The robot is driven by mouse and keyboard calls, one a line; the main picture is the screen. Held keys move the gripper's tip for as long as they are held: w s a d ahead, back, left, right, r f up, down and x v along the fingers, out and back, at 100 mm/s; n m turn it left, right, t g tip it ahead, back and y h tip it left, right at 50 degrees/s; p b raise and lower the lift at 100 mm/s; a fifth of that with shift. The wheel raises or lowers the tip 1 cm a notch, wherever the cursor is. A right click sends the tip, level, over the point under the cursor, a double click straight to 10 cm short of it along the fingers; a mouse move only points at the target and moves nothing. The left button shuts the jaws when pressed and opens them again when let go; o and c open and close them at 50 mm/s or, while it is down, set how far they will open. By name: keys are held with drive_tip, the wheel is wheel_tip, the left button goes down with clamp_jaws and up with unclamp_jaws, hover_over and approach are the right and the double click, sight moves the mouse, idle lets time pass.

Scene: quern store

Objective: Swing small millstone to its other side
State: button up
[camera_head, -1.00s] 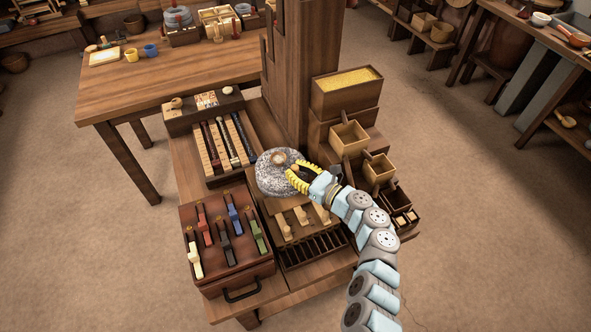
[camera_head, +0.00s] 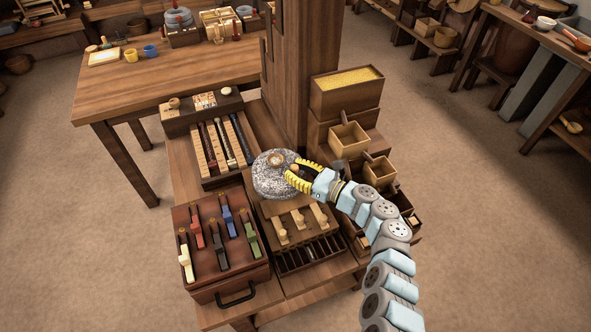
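The small millstone (camera_head: 270,185) is a round, speckled grey stone lying flat on the wooden stand, at the foot of the tall post. A pale wooden ring (camera_head: 275,159) surrounds the hole in its top. A short brown peg handle (camera_head: 293,168) stands at its right edge. My gripper (camera_head: 294,168) reaches in from the right with its two yellow ribbed fingers spread, one on each side of the peg. A dark gap shows between the fingers. Contact with the peg is too small to make out.
The post (camera_head: 298,75) rises right behind the stone. Stepped wooden boxes (camera_head: 348,141) stand to the right. A rack of pale wooden pegs (camera_head: 300,218) lies in front, and a brown case with coloured levers (camera_head: 222,247) at front left. A slotted tray (camera_head: 222,147) lies to the left.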

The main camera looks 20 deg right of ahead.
drive_tip(key=o, duration=0.3)
drive_tip(key=shift+s+d, duration=0.1)
drive_tip(key=v, duration=1.1)
drive_tip(key=shift+s+d, duration=0.25)
drive_tip(key=shift+s, duration=0.1)
